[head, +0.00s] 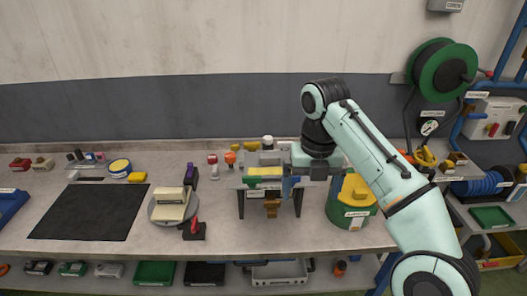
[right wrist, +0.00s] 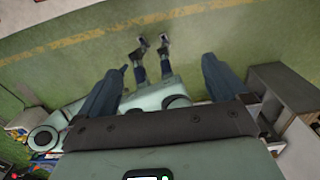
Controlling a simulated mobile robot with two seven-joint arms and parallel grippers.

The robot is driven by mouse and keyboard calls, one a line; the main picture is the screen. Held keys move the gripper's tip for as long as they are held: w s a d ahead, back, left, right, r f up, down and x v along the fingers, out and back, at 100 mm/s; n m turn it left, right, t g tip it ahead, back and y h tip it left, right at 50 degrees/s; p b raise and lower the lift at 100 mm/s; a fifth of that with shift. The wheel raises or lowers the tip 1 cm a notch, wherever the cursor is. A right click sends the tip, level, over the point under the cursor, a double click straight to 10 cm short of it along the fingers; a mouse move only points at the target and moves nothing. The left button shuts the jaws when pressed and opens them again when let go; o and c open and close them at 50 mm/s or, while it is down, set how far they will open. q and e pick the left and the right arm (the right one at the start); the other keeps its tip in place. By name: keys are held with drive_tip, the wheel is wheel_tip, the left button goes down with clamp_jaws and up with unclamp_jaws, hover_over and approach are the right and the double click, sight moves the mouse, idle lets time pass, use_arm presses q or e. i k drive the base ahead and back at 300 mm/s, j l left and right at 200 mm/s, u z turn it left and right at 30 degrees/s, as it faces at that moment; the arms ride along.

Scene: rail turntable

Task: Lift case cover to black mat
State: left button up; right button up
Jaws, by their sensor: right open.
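The black mat (head: 88,212) lies flat and bare on the left part of the bench. A cream, box-like piece, apparently the case cover (head: 172,195), sits on a round grey turntable (head: 157,220) just right of the mat. My right gripper (head: 290,187) is open, at the grey fixture well to the right of the turntable. In the right wrist view its two dark blue fingers (right wrist: 160,85) stand wide apart with nothing between them. Farther off there, what looks like my left gripper (right wrist: 151,48) has two spread fingers over the green floor.
The grey fixture (head: 248,182) holds a yellow-and-white part. A green drum (head: 345,215) stands to its right. A red-and-black tool (head: 194,231) and a purple-and-black item (head: 190,176) are beside the turntable. The bench front between mat and turntable is clear.

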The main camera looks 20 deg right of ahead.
sight(268, 166)
drive_tip(key=i, duration=1.05)
